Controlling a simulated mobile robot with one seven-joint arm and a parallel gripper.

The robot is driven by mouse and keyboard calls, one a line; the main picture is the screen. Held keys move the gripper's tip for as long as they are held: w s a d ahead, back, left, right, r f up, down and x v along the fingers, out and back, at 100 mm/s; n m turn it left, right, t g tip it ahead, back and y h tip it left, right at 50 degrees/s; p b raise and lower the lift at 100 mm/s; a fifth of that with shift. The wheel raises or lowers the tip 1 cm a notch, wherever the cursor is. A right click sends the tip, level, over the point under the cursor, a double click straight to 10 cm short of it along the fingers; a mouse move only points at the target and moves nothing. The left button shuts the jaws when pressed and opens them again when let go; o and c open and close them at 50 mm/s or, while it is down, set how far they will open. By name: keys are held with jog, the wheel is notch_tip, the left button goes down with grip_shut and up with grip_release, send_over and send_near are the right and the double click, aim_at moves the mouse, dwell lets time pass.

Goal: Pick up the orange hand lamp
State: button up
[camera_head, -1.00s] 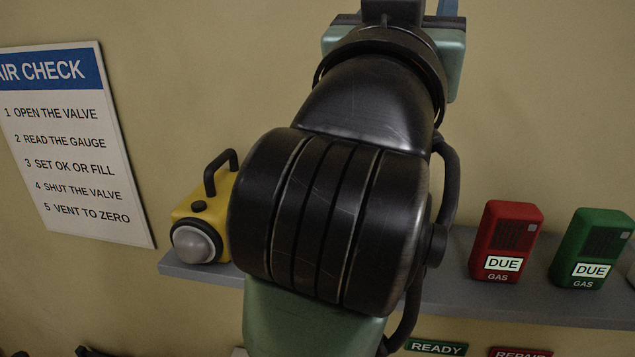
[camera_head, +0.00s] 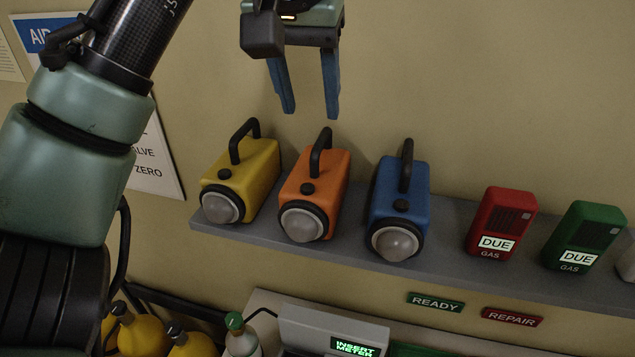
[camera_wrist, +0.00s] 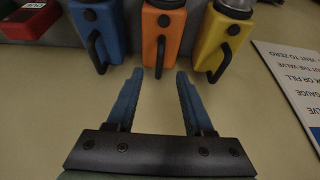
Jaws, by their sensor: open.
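The orange hand lamp (camera_head: 316,188) stands on a grey wall shelf, between a yellow lamp (camera_head: 243,180) and a blue lamp (camera_head: 401,205). It has a black handle on top and a round clear lens in front. My gripper (camera_head: 307,112) is open and empty, above the orange lamp with its blue fingers pointing down, apart from it. In the wrist view the orange lamp (camera_wrist: 161,30) is beyond and between the two fingertips (camera_wrist: 159,72), its black handle towards me. The lens is cut off at the top of that view.
The grey shelf (camera_head: 270,238) also carries a red gas meter (camera_head: 501,222) and a green one (camera_head: 586,236) at the right. Below it are READY and REPAIR labels, a console display (camera_head: 350,345) and yellow cylinders (camera_head: 140,335). The wall above the lamps is bare.

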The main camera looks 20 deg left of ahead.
aim_at(317, 147)
jog(key=p+x, duration=0.1)
jog(key=x, duration=0.4)
jog(key=shift+w+f, duration=0.1)
jog(key=shift+w+f+p, duration=0.2)
jog(key=shift+f+p, duration=0.35)
jog(key=shift+p, duration=0.25)
jog(key=shift+p+x, duration=1)
jog(key=shift+x, duration=1.1)
grip_shut()
jog(key=shift+r, duration=0.15)
